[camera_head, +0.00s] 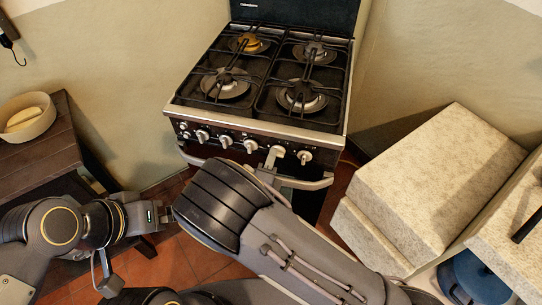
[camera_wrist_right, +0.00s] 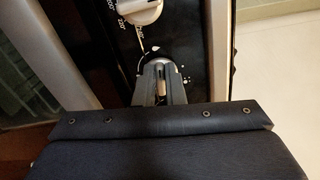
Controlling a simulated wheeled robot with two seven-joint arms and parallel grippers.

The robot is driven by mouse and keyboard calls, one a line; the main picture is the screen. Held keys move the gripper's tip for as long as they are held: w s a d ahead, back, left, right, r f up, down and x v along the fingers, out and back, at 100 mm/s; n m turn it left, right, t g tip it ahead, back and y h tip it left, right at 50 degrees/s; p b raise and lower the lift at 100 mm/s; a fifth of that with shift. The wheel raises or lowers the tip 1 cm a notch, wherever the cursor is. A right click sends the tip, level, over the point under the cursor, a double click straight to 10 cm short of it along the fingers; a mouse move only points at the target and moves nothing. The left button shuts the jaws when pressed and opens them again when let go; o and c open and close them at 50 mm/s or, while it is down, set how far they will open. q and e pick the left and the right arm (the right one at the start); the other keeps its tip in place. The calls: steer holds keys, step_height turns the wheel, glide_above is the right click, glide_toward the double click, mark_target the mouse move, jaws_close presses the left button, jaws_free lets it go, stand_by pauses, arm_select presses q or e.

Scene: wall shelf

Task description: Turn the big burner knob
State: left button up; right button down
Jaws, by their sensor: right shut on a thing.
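The stove (camera_head: 262,80) stands against the wall, with a row of white knobs on its front panel. Several knobs show clearly, among them the rightmost knob (camera_head: 304,157) and one left of my gripper (camera_head: 250,146). My right gripper (camera_head: 273,156) is at the panel between these two, shut on a knob that its fingers mostly hide. In the right wrist view the fingers (camera_wrist_right: 160,84) close together against the dark panel, and a neighbouring white knob (camera_wrist_right: 140,10) with printed marks shows above. My left gripper (camera_head: 166,214) is low at the left, away from the stove; its opening is unclear.
The oven handle (camera_head: 222,166) runs below the knobs, close under my right gripper. A wooden table (camera_head: 60,150) with a bowl (camera_head: 27,117) stands at the left. Pale speckled blocks (camera_head: 440,185) stand at the right. Some tiled floor shows below the stove.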

stand_by(0.4)
steer(key=c, duration=1.5)
jaws_free()
arm_select(q)
steer(key=shift+f+b, duration=0.3)
steer(key=shift+b, duration=0.05)
arm_select(e)
steer(key=v, duration=0.8)
steer(key=shift+w, duration=0.1)
arm_select(q)
jaws_close()
